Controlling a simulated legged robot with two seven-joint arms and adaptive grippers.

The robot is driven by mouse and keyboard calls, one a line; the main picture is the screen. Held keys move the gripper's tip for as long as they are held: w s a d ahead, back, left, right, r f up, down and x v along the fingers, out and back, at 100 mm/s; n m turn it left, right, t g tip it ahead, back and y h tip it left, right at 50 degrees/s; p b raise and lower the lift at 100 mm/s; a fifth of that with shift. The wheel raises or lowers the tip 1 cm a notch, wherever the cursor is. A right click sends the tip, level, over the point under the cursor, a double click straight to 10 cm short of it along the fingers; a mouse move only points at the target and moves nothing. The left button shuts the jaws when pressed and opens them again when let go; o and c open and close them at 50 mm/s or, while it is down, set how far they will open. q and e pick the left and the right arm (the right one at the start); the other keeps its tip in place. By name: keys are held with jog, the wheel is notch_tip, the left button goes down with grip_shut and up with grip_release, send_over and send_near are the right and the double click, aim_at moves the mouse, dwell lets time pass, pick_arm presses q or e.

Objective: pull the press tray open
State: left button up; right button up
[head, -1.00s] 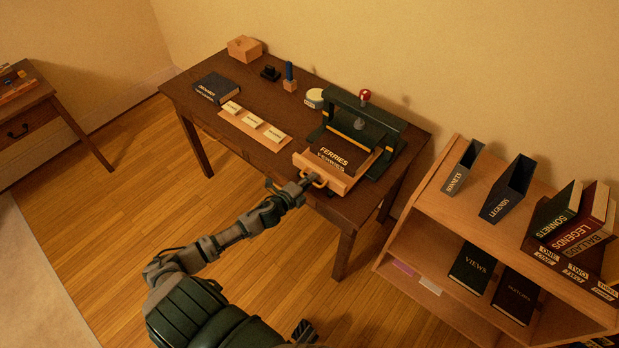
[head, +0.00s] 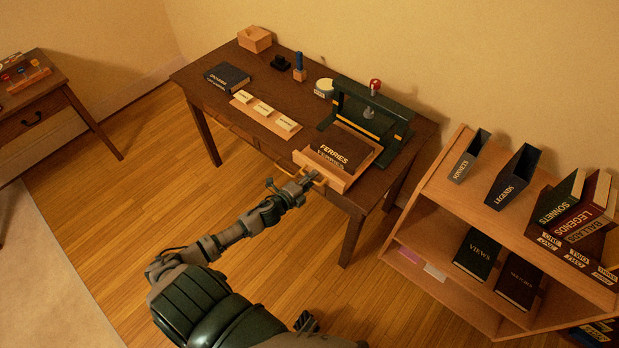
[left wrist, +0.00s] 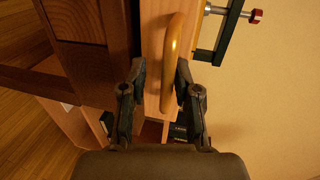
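The press (head: 372,113) is a dark green frame with a red knob, standing at the right end of the desk. Its wooden tray (head: 323,175) sticks out toward me, with the dark FERRIES book (head: 342,150) lying in it, mostly in front of the frame. The tray has a yellow handle on its front; in the left wrist view the handle (left wrist: 172,62) stands between my fingers. My left gripper (left wrist: 160,72) is open there, with a gap on the left side of the handle. A dark part at the bottom edge may be my right gripper (head: 306,322); its fingers are unclear.
The desk (head: 220,115) also carries a row of white cards (head: 264,109), a dark book (head: 227,77), a wooden box (head: 255,39) and a round tin (head: 324,87). A bookshelf (head: 440,205) stands close on the right. The floor left of my arm is clear.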

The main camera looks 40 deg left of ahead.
pick_arm(q)
jog(key=shift+w+r, duration=0.15)
jog(key=v, duration=1.2)
dwell(0.3)
jog(key=s+d+f+n+g+y, duration=0.15)
jog(key=s+f+n+g, duration=0.35)
jog(key=f, duration=0.8)
jog(key=s+f+n+g+y, duration=0.2)
jog(key=s+f+n, duration=0.4)
jog(key=f, duration=0.7)
jog(key=s+d+f+n+g+h, duration=0.2)
jog(key=s+d+f+n+g, duration=0.3)
jog(key=s+d+f, duration=0.8)
jog(key=shift+s+d+n+g, duration=0.3)
jog(key=shift+d+g, duration=0.6)
jog(key=shift+d, duration=0.25)
jog(key=shift+a, duration=0.1)
